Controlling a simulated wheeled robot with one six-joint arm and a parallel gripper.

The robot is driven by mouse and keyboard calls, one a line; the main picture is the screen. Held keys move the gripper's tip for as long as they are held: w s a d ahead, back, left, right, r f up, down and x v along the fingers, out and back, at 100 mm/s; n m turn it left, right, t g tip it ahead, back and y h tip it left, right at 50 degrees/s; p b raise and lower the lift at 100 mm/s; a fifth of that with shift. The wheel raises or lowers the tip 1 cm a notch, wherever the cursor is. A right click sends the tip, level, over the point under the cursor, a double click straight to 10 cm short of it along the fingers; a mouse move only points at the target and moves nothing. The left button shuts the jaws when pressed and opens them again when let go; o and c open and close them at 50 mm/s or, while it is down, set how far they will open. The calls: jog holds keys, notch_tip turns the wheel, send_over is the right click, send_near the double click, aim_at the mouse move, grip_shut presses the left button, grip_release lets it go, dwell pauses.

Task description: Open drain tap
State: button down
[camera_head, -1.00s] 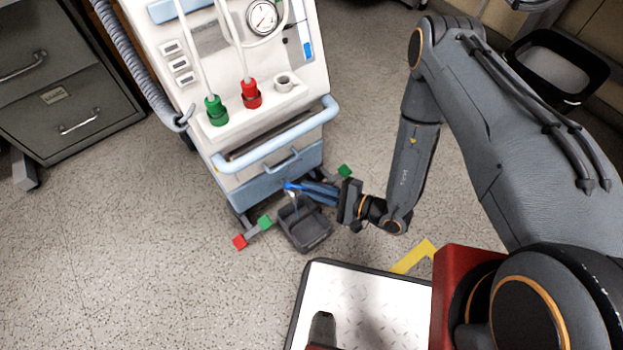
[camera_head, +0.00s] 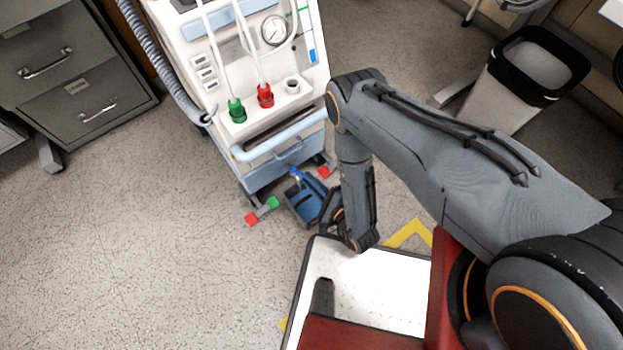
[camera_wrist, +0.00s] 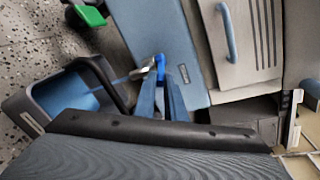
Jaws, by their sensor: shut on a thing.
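The drain tap with its blue lever (camera_head: 295,171) sits low on the front of the pale pump cart (camera_head: 277,97). It also shows in the wrist view, where the blue lever (camera_wrist: 160,59) is at the fingertips of my gripper (camera_wrist: 164,78). My gripper is shut on the lever, its two blue fingers pointing at the cart. The exact contact is partly hidden. A thin bluish streak runs from the tap's spout (camera_wrist: 141,73) toward the dark drain tray (camera_wrist: 62,78). The tray (camera_head: 293,212) has a blue surface inside and stands on the floor below the tap.
Red and green blocks, such as this red one (camera_head: 251,219), mark the cart's feet. A light blue handle bar (camera_head: 275,139) crosses the cart above the tap. A grey filing cabinet (camera_head: 70,75) stands left and a waste bin (camera_head: 515,88) right. Floor at left is clear.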

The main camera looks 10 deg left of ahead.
dwell(0.4)
jog(key=c, duration=1.8)
grip_release()
